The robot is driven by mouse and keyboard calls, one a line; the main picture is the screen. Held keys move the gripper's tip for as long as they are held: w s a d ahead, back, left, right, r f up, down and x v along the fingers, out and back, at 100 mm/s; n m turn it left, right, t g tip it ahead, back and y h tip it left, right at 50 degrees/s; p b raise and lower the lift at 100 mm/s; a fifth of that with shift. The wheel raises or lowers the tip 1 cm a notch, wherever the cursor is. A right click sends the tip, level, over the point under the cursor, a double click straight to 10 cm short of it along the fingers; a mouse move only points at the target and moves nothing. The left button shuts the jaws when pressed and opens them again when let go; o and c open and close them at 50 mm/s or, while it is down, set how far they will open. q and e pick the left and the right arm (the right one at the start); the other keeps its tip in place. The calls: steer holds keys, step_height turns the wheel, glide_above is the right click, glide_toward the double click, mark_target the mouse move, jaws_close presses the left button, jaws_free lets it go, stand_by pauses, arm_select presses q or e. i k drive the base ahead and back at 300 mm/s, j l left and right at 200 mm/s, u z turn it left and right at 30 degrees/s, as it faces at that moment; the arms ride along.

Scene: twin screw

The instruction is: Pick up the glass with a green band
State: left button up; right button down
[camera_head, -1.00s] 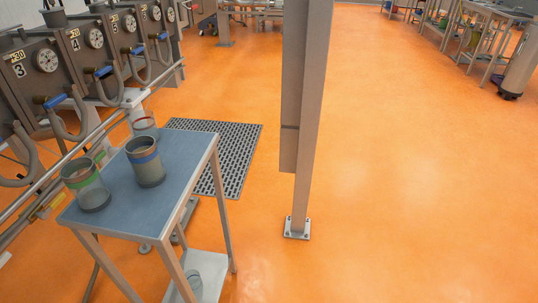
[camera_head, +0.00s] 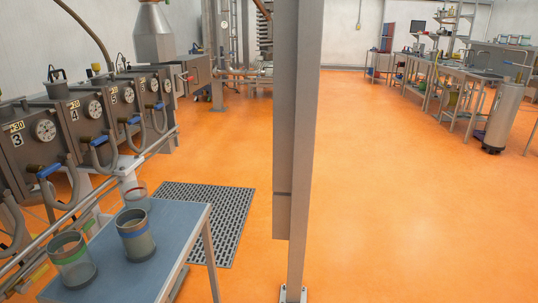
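The glass with a green band (camera_head: 72,262) stands upright on the left part of a small table with a blue-grey top (camera_head: 172,262). A glass with a blue band (camera_head: 136,236) stands to its right on the same top. A glass with a red band (camera_head: 136,197) stands farther back, at or just behind the table's far edge; I cannot tell which. Neither of my grippers is in the head view.
A grey metal post (camera_head: 292,150) rises from the floor right of the table. A dark floor grate (camera_head: 210,215) lies behind the table. Machines with gauges (camera_head: 45,130) and a rail line the left side. Open orange floor (camera_head: 400,200) spreads to the right.

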mark_target(68, 251)
steer(key=u, duration=1.4)
